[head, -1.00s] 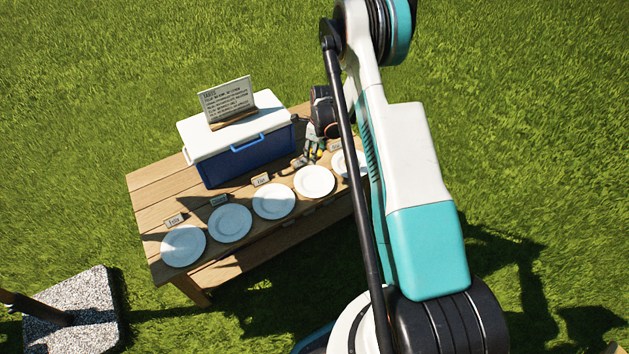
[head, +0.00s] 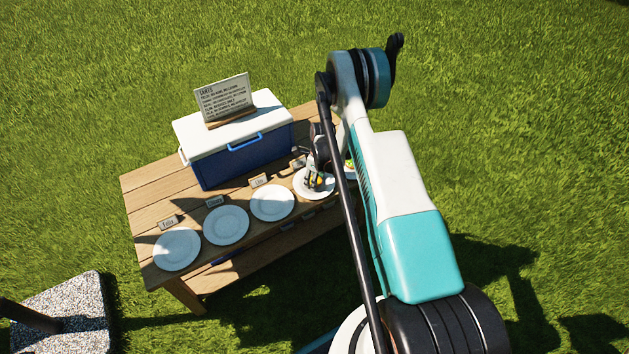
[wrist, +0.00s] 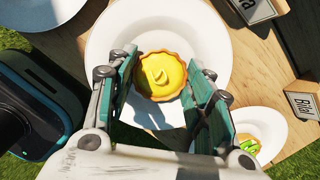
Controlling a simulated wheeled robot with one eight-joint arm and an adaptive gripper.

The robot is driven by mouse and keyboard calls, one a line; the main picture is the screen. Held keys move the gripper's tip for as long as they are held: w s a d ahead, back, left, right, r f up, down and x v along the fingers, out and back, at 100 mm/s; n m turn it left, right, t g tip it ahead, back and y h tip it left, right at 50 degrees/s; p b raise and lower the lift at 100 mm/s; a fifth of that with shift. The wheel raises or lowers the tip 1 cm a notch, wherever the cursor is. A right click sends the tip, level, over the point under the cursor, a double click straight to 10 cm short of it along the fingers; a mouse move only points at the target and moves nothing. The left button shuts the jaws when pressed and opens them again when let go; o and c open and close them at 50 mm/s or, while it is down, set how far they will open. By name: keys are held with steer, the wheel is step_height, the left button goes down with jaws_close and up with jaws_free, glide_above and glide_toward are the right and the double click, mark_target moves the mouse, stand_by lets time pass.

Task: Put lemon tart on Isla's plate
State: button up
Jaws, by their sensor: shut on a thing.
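The lemon tart (wrist: 160,77), a yellow-filled tart with a brown crust and a pale curl on top, is between the two fingers of my gripper (wrist: 164,92). My gripper is shut on it, over a white plate (wrist: 108,28) in the wrist view. In the head view my gripper (head: 314,183) is over the second plate from the right (head: 327,191). I cannot tell whether the tart touches the plate. The plates have name cards, but I cannot surely read which one is Isla's. One card (wrist: 254,8) beside this plate is cut off at the frame edge.
A plate (wrist: 276,124) to the right holds a green-topped tart (wrist: 246,147), near another name card (wrist: 302,101). Several empty plates stand to the left, one at the far left (head: 177,249). A blue cooler (head: 245,160) with a sign (head: 224,98) stands behind them on the wooden table (head: 150,205).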

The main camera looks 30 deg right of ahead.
steer(key=shift+f, duration=0.1)
steer(key=o, duration=1)
steer(key=shift+o, duration=0.2)
steer(key=s+a+r+n+t+p, duration=0.1)
steer(key=a+r+n+p, duration=0.15)
steer(key=r, duration=1.25)
steer(key=a+r+n+p, duration=0.15)
steer(key=r+n, duration=0.25)
steer(key=r, duration=1)
steer(key=s+a+r+n+t, duration=0.1)
steer(key=s+a+r+n, duration=0.2)
steer(key=r, duration=0.4)
steer(key=s+a+r+n, duration=0.3)
steer(key=r, duration=0.5)
steer(key=s+a+r+n+t+h, duration=0.1)
steer(key=s+a+r+n, duration=0.25)
steer(key=s+r, duration=0.2)
steer(key=s+a+r+n+t, duration=0.1)
steer(key=s+a+r+n, duration=0.1)
steer(key=s+r+n, duration=0.3)
steer(key=s+a+n+t, duration=0.2)
steer(key=s+a+n, duration=0.2)
steer(key=s+n, duration=0.4)
steer(key=s, duration=0.5)
steer(key=shift+s, duration=0.3)
